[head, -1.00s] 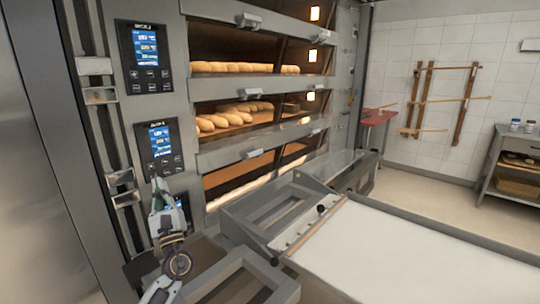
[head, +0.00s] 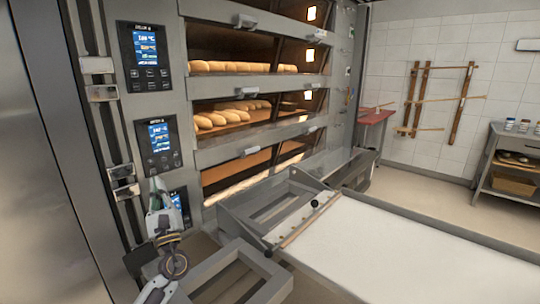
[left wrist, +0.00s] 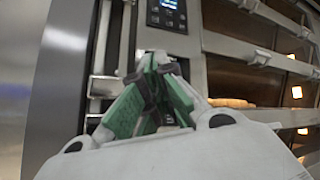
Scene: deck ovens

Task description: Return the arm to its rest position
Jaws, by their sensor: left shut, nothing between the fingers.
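My left gripper (head: 156,188) is at the lower left of the head view, in front of the oven's control column. It points upward, is shut and holds nothing. In the left wrist view its green-padded fingers (left wrist: 152,68) meet at the tips below a control panel (left wrist: 167,14). The gripper stands apart from the upper panel (head: 145,56) and the middle panel (head: 158,144). It partly covers a third, lower panel (head: 180,205). My right gripper is in neither view.
The deck oven (head: 262,86) holds loaves on its upper decks. A loader with a white belt (head: 390,255) and grey frame (head: 235,275) stands close right of my arm. A red-topped table (head: 375,117), wall rack (head: 440,98) and shelf trolley (head: 512,155) are farther back. Floor is open at right.

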